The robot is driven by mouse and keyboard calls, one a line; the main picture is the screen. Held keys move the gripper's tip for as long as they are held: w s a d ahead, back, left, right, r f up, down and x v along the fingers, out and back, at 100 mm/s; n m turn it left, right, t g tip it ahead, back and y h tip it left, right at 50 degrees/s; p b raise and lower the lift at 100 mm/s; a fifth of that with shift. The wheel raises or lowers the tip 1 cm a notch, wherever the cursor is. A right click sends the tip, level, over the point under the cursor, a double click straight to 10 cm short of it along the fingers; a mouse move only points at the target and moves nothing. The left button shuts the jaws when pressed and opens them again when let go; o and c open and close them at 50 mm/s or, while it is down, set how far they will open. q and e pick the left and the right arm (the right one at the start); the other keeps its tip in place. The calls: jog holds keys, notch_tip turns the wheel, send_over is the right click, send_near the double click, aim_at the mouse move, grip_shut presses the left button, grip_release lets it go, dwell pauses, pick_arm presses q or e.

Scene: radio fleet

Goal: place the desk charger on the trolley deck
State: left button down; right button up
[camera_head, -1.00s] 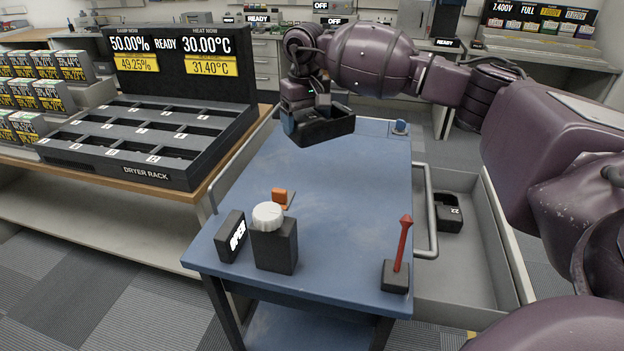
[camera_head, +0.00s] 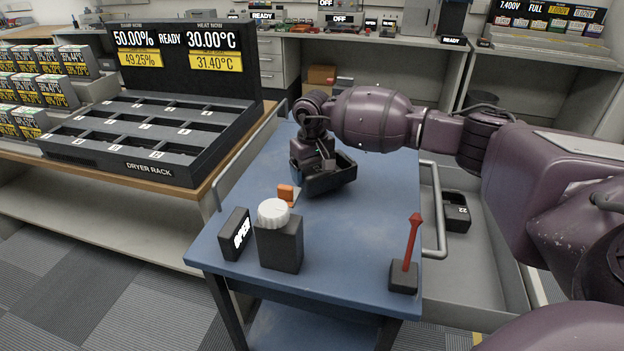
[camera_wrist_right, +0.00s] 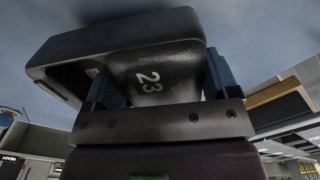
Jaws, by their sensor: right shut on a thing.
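The desk charger (camera_head: 330,182) is a black open-topped block in my right gripper (camera_head: 314,170). It is low over the far half of the blue trolley deck (camera_head: 350,228), slightly tilted. I cannot tell whether it touches the deck. In the right wrist view the charger (camera_wrist_right: 120,55) shows the number 23, and the blue fingers of my right gripper (camera_wrist_right: 163,82) are shut on it from both sides. My left gripper is not in view.
On the near deck stand an OPEN sign (camera_head: 234,236), a black box with a white knob (camera_head: 280,245) and a red lever on a black base (camera_head: 404,276). An orange piece (camera_head: 286,192) lies near the charger. A block marked 22 (camera_head: 456,212) sits in the grey bin (camera_head: 480,265).

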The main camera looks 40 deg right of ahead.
jog(key=shift+f, duration=1.25)
jog(key=shift+f, duration=0.1)
jog(key=shift+f, duration=0.15)
jog(key=o, duration=1)
notch_tip(320, 180, up, 12)
jog(key=shift+r+p, duration=0.2)
jog(key=shift+p, duration=0.25)
